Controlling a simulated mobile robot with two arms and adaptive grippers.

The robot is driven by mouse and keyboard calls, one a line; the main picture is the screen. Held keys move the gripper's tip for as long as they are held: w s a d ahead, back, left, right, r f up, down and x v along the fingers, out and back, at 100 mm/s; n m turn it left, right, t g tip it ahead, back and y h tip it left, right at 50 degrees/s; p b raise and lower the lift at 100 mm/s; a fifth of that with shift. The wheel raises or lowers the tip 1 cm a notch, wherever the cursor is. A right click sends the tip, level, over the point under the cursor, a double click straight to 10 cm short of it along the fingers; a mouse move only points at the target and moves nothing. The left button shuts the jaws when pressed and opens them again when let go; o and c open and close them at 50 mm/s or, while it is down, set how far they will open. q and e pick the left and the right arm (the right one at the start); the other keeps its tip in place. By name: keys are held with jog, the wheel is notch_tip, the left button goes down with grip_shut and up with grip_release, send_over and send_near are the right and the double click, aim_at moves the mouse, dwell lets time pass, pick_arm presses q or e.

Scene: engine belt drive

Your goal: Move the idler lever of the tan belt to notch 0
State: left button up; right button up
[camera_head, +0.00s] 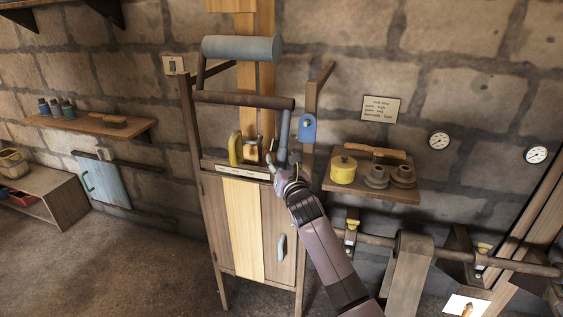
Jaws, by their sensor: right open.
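The tan belt (257,95) runs down the wall behind a wooden frame, and a wide tan strip (246,225) continues over the cabinet front below. A blue-grey roller (235,49) crosses in front of the belt at the top, with a dark bar (240,99) below it. A blue-grey rod (284,125), which looks like the idler lever, hangs from the right end of this bar. My right gripper (282,160) is open at the rod's lower end. I cannot tell whether it touches the rod. Notch marks are not readable. My left gripper is not in view.
A yellow container (236,148) stands on the frame's ledge, left of my gripper. A blue plate (307,128) is on the right post. A shelf (372,189) with a yellow pot (343,169) lies right; a shaft (455,251) runs below it.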

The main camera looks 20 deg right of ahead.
jog(key=shift+c, duration=0.3)
grip_shut()
dwell(0.3)
dwell(0.3)
